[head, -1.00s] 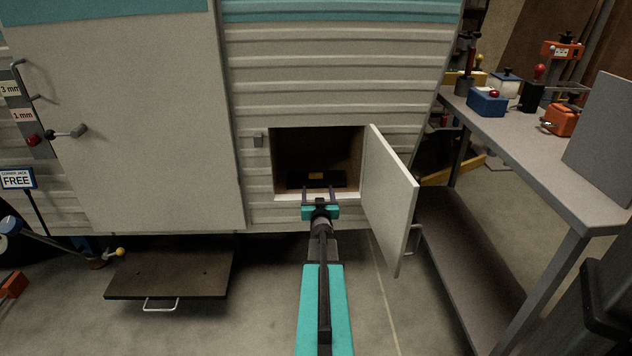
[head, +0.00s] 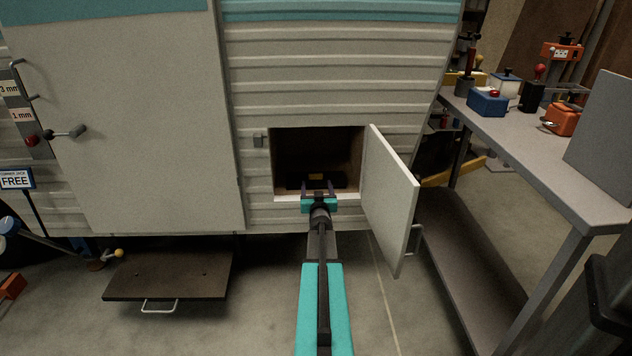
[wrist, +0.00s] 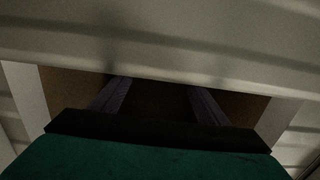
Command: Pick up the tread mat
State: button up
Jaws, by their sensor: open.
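The fingers' contact with the mat cannot be told.
The hatch door (head: 392,200) stands open to the right of my arm. The compartment's top edge and the camper wall (wrist: 170,40) are close above the gripper. A workbench (head: 545,150) with tools is at the right. A fold-out step (head: 170,275) is at the lower left.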

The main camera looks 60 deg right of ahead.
aim_at(316, 176)
jog(key=shift+b+x, duration=1)
jog(key=shift+x, duration=1.55)
jog(key=shift+r, duration=0.2)
jog(key=c, duration=1.3)
